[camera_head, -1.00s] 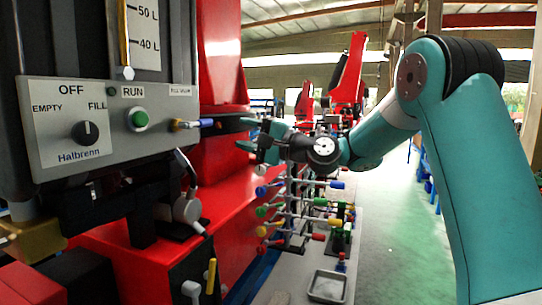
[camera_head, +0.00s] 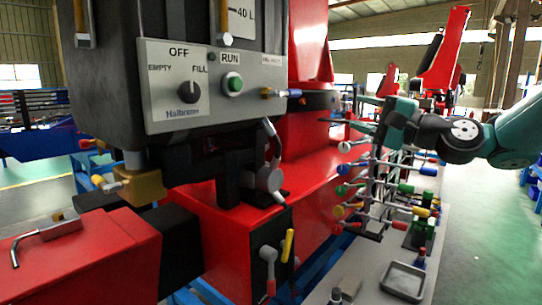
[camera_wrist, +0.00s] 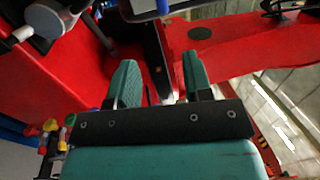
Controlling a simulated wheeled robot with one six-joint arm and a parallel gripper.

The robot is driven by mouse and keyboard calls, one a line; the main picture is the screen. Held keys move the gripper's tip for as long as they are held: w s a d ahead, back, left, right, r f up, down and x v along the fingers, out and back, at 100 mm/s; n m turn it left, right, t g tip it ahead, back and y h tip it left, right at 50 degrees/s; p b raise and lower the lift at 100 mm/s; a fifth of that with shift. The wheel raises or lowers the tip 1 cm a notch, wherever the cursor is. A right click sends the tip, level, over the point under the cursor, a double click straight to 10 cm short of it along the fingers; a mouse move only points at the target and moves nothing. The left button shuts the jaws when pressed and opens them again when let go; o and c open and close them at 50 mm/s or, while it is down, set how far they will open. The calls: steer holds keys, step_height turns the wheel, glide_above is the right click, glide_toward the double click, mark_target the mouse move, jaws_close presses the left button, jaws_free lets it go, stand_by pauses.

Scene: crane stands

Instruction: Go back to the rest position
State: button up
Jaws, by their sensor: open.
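My gripper (camera_head: 350,123) is at the right of the head view, at the end of my teal arm. Its fingers point left toward the red crane column, above the rack of coloured levers. In the wrist view my gripper (camera_wrist: 160,85) shows two teal fingers apart with nothing held between them. Red machine surfaces lie beyond the fingertips. Whether a fingertip touches anything cannot be told.
A grey control panel (camera_head: 210,80) with a knob and green button is at upper left. The lever rack (camera_head: 375,200) stands below my gripper. A small tray (camera_head: 403,281) sits on the bench. Green floor (camera_head: 480,235) is open at the right.

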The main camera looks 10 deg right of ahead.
steer(key=s+a+f+n+g+h, duration=0.1)
steer(key=s+a+f+n+g, duration=0.35)
steer(key=a, duration=0.35)
steer(key=s+a+f+n+g+h, duration=0.1)
steer(key=s+a+f+n+g, duration=0.35)
steer(key=a, duration=0.25)
steer(key=s+f+n+g+h, duration=0.3)
steer(key=s+f+n, duration=0.1)
steer(key=s, duration=0.7)
steer(key=s+f+n+g+h, duration=0.3)
steer(key=s+f, duration=0.4)
steer(key=s, duration=0.3)
steer(key=shift+s+d+n+h, duration=0.2)
steer(key=shift+s+n+h, duration=0.2)
steer(key=shift+n+h, duration=0.15)
